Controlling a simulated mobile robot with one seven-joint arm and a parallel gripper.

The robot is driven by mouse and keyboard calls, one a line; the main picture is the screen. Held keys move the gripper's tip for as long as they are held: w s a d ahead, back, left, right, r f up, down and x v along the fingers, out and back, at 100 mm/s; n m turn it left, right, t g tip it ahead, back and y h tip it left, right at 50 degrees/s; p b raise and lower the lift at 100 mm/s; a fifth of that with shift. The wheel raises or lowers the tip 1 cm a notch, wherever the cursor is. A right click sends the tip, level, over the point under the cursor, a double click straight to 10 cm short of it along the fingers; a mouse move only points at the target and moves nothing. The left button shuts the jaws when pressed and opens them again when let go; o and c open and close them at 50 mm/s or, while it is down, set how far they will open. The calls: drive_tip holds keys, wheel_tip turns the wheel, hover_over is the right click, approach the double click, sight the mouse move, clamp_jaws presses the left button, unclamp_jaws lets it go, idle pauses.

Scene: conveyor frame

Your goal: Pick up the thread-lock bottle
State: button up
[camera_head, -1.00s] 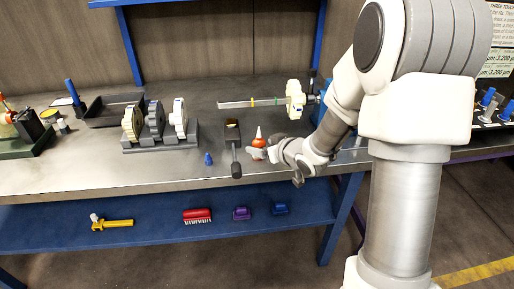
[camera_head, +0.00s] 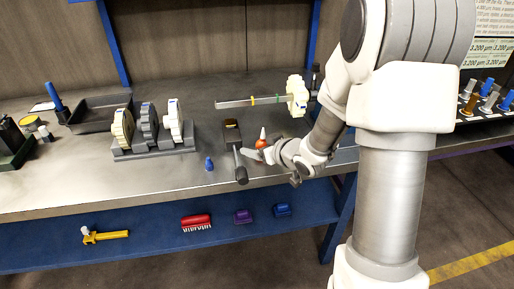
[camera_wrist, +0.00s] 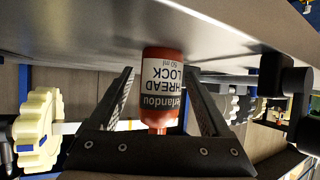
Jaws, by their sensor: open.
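The thread-lock bottle (camera_head: 261,145) is orange-red with a pale pointed tip and stands upright on the metal bench near its front edge. In the wrist view the bottle (camera_wrist: 162,72) appears upside down, with its white and black "THREAD LOCK" label facing the camera. My gripper (camera_wrist: 163,98) is open, with one finger on each side of the bottle and a visible gap to each. In the head view my gripper (camera_head: 257,153) is at the front of the bottle and hides its lower part.
A grey rack with gears (camera_head: 155,152) is beyond. Behind is a shaft with a cream gear (camera_head: 297,95).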

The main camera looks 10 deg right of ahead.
drive_tip(key=shift+w+a+f, duration=0.1)
drive_tip(key=shift+w, duration=0.15)
clamp_jaws()
idle(0.3)
